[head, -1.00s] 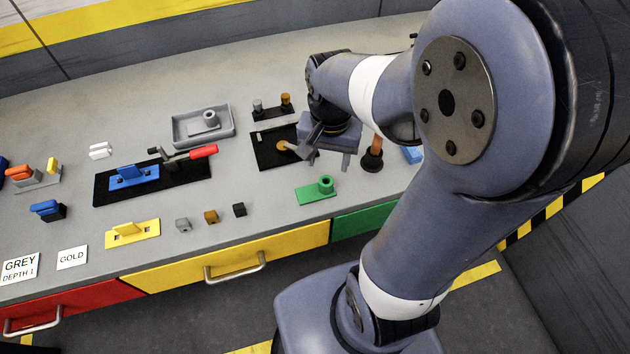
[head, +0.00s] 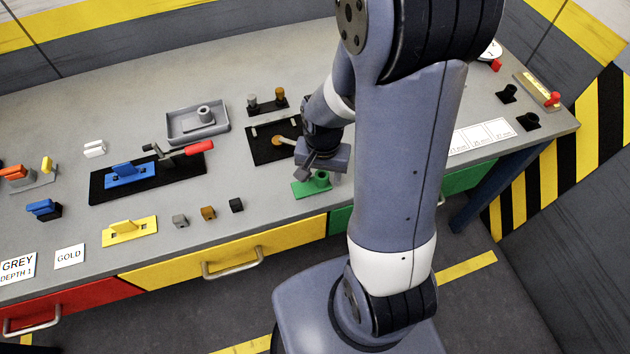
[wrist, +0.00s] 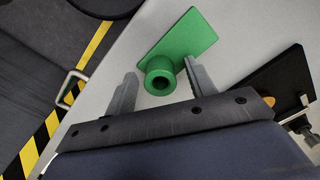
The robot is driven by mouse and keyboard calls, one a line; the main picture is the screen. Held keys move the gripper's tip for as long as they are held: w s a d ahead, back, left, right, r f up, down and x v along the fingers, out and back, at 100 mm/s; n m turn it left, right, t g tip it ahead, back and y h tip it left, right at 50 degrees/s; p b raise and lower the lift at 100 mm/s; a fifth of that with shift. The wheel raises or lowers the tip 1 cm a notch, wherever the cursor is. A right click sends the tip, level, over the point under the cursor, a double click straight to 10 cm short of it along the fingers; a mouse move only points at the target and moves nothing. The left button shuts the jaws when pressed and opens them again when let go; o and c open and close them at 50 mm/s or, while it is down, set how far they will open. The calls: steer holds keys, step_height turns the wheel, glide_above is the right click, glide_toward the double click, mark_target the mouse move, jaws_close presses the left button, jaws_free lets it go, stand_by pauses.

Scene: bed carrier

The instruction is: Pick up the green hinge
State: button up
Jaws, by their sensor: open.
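The green hinge (head: 312,184) lies on the grey worktop near its front edge. It is a flat green plate with an upright hollow cylinder at one end. In the wrist view, the hinge's plate (wrist: 190,38) points away and its cylinder (wrist: 160,76) lies between the two fingers. My gripper (wrist: 158,85) is open, with one grey finger on each side of the cylinder and gaps to both. In the head view, my gripper (head: 318,166) is just above the hinge and hides part of it. I cannot tell its exact height.
A black plate with a gold disc (head: 284,140) lies just behind the hinge. The yellow hinge-like piece (head: 130,230) is farther left. The worktop's front edge, above the yellow drawer (head: 235,258), is close.

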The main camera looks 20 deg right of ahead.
steer(key=shift+f, duration=0.3)
jaws_close()
stand_by(0.4)
